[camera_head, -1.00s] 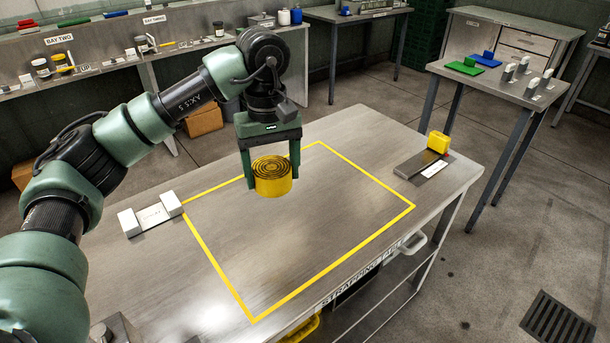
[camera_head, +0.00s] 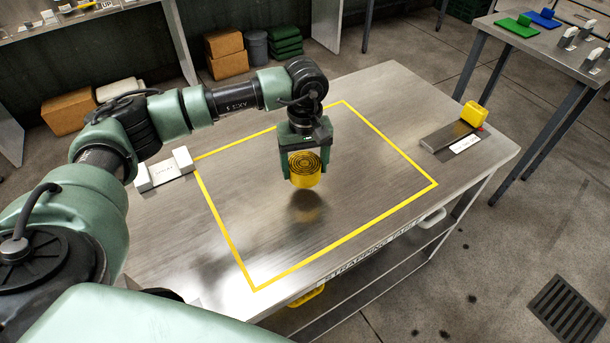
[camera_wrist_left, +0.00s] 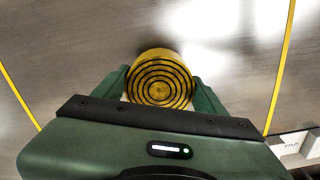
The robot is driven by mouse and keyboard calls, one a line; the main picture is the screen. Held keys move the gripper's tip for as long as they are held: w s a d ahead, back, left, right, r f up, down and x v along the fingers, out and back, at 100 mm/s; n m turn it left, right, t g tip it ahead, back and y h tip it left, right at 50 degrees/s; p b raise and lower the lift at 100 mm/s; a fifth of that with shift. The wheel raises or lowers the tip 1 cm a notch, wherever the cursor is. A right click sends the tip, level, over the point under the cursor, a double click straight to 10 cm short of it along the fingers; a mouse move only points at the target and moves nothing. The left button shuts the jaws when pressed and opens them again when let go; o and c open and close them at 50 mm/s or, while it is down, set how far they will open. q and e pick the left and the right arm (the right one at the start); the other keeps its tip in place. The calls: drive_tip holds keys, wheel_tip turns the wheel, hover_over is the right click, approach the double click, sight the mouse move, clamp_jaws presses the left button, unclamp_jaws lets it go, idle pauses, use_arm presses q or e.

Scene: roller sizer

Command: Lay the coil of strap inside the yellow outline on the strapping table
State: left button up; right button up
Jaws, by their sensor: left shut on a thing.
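The coil of strap (camera_head: 305,176) is a yellow cylinder with dark rings on its top face. My left gripper (camera_head: 304,168) is shut on it, one finger on each side, and holds it upright above the table; a dark reflection shows below it. The coil also shows between the fingers in the left wrist view (camera_wrist_left: 160,82). The strapping table (camera_head: 170,245) has a bare metal top with a yellow outline (camera_head: 343,238) painted on it. In the head view the coil hangs over the inside of the outline. My right gripper is not in view.
A white block-ended fixture (camera_head: 165,170) stands just left of the outline. A dark plate (camera_head: 446,141) with a yellow block (camera_head: 475,113) sits at the table's right end. The surface inside the outline is clear. Another table with green and blue items stands at the upper right.

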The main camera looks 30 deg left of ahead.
sight(305, 181)
use_arm(q)
drive_tip(key=shift+f, duration=0.55)
wheel_tip(305, 181, down, 3)
drive_tip(key=shift+f+p, duration=0.2)
drive_tip(key=shift+p, duration=0.2)
drive_tip(key=shift+f, duration=0.3)
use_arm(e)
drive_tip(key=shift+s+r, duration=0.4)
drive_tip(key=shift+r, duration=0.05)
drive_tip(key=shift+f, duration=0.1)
use_arm(q)
drive_tip(key=o, duration=1)
drive_tip(key=shift+f, duration=0.15)
drive_tip(key=o, duration=0.4)
drive_tip(key=shift+o, duration=0.2)
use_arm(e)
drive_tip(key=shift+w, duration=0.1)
